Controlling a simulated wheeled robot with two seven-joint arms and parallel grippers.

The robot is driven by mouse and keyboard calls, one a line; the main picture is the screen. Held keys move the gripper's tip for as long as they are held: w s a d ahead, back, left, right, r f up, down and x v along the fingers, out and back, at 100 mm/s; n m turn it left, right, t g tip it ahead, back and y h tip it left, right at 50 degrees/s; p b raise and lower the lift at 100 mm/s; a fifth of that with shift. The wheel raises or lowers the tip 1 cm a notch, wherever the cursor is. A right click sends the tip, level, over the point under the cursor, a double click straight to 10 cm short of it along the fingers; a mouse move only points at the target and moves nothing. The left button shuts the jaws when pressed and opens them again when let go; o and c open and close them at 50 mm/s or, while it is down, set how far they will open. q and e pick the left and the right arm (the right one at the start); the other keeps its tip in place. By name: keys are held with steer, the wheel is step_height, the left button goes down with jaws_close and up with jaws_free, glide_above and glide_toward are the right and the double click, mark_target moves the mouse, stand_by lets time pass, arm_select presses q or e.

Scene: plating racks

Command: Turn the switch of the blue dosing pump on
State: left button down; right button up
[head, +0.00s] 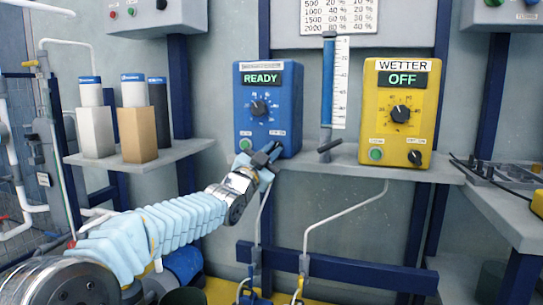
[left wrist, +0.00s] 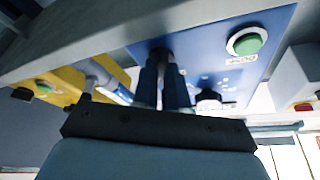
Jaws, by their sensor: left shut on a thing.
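The blue dosing pump (head: 288,95) stands on a grey shelf, its display lit READY. It has a black dial (head: 259,107) and a green button (head: 245,144). My left gripper (head: 267,155) reaches up to the lower right of its front panel. In the left wrist view, the pump's blue front (left wrist: 205,55) appears upside down, and my left gripper's fingers (left wrist: 162,75) are shut on the small dark switch (left wrist: 160,53). The fingers hide most of the switch, so its turn angle cannot be read. My right gripper is not in view.
A yellow pump (head: 392,155) labelled WETTER, display OFF, stands to the right. A blue and white level tube (head: 329,90) with a dark valve handle stands between the pumps. Bottles and boxes (head: 138,130) stand on the left shelf.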

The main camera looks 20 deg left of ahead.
arm_select(q)
steer(key=shift+m+h, duration=0.4)
steer(key=shift+m, duration=0.2)
steer(key=c, duration=1.2)
jaws_free()
steer(key=shift+o, duration=0.2)
steer(key=b+v, duration=0.1)
steer(key=v, duration=1.2)
steer(key=shift+s+b, duration=0.3)
steer(key=shift+s, duration=0.15)
steer(key=shift+a+r, duration=0.1)
steer(key=shift+a, duration=0.05)
